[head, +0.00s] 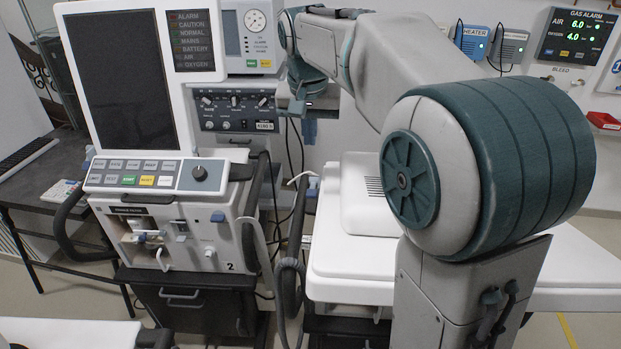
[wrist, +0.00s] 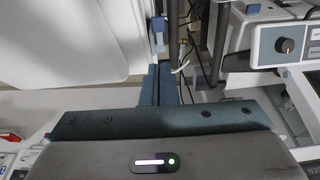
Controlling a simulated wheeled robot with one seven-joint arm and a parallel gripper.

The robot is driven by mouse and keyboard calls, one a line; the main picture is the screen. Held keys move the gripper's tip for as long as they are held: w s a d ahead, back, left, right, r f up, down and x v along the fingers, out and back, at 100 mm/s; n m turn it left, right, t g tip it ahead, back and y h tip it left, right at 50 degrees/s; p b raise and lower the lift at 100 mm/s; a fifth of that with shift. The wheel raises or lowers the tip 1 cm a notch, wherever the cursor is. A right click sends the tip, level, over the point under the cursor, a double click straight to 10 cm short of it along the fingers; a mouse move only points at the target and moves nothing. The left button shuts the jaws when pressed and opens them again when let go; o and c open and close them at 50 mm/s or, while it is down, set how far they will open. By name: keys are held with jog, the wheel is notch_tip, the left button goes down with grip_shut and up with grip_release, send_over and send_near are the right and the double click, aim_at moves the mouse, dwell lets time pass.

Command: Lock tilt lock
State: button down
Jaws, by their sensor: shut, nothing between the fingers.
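No part is legibly marked as the tilt lock. A small blue tab (head: 218,217) sticks out on the front of the ventilator (head: 195,235) marked 2. In the wrist view, a blue piece (wrist: 158,27) lies just beyond my fingertips, and a blue knob (wrist: 253,9) shows at upper right. My gripper (wrist: 158,70) is shut and empty, its blue-grey fingers side by side. In the head view my gripper (head: 309,130) hangs above the gap beside the ventilator, partly hidden by my arm.
The ventilator's screen (head: 122,80) and control panel (head: 145,175) stand left of my arm. Hoses (head: 290,275) and cables hang in the narrow gap. A white cart top (head: 350,265) lies to the right. A dark table (head: 40,190) stands at far left.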

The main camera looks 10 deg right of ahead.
jog(key=p, duration=0.2)
send_near(311, 194)
jog(key=x, duration=0.2)
jog(key=w+x, duration=0.1)
jog(key=x, duration=0.2)
jog(key=shift+w+d+f, duration=0.1)
jog(key=shift+f, duration=0.55)
jog(key=shift+s+f+b, duration=0.3)
jog(key=shift+f+b, duration=0.25)
jog(key=shift+b, duration=0.35)
jog(key=shift+r, duration=0.2)
jog(key=shift+r+p, duration=0.65)
jog(key=shift+r, duration=0.1)
